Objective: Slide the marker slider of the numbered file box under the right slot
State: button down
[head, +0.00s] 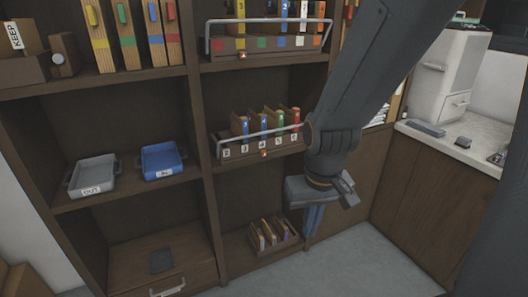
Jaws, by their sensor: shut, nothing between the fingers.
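The numbered file box (236,152) stands on the middle shelf of the centre bay. Its front carries a row of small white number labels, with a rail above. Several upright folders with blue, green and red tabs stand in it; the leftmost slot looks empty. The red marker slider (264,153) sits on the box's lower front edge, about under the middle label. The digits are too small to read surely. My gripper (312,222) is shut and empty. It points down, right of and below the box, apart from it. My arm passes close to the box's right end.
A similar box with coloured squares (228,46) and its own red slider (242,56) is on the shelf above. A small box of folders (285,243) is below, near my gripper. Grey (92,175) and blue (161,160) trays stand left. Open floor (345,250) lies right.

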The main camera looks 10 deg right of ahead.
jog(key=c, duration=2.5)
grip_release()
jog(key=o, duration=0.4)
jog(key=shift+w, duration=0.2)
jog(key=o, duration=0.5)
jog(key=w+d+f+t, duration=0.1)
jog(key=w+f+t, duration=0.1)
jog(key=w, duration=0.6)
jog(key=w+d+f+t+b, duration=0.1)
jog(key=w+t, duration=0.1)
jog(key=w, duration=0.6)
jog(key=w+f+n+t+b, duration=0.1)
jog(key=w+f+t, duration=0.1)
jog(key=w, duration=0.7)
jog(key=shift+d+f+t, duration=0.35)
jog(key=shift+d+t, duration=0.05)
jog(key=shift+c, duration=0.2)
jog(key=n+t+y+b, duration=0.2)
jog(key=t+y, duration=0.3)
jog(key=t, duration=0.4)
send_near(265, 154)
jog(key=shift+p+x, duration=0.7)
jog(key=shift+x, duration=3.45)
jog(key=shift+a, duration=0.1)
grip_shut()
